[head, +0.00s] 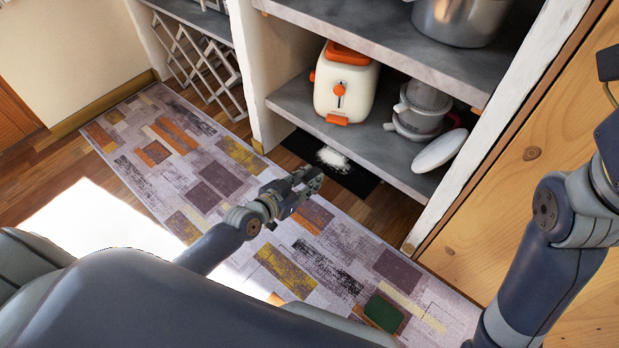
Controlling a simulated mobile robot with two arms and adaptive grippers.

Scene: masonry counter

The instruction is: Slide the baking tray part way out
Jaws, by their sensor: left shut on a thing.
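The baking tray (358,180) is a flat, dark sheet low down under the bottom shelf of the counter, with a patch of white powder (332,158) on it. My left gripper (312,176) is at the tray's front edge, shut on it. The fingers hide part of that edge. My right arm rises along the right side of the head view, and its gripper is not in view.
The shelf above holds a cream and orange toaster (346,85), grey cookware (422,108) and a tilted white plate (439,150). A metal pot (460,20) stands higher up. A patterned rug (210,185) covers the floor, with a green object (382,313) on it.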

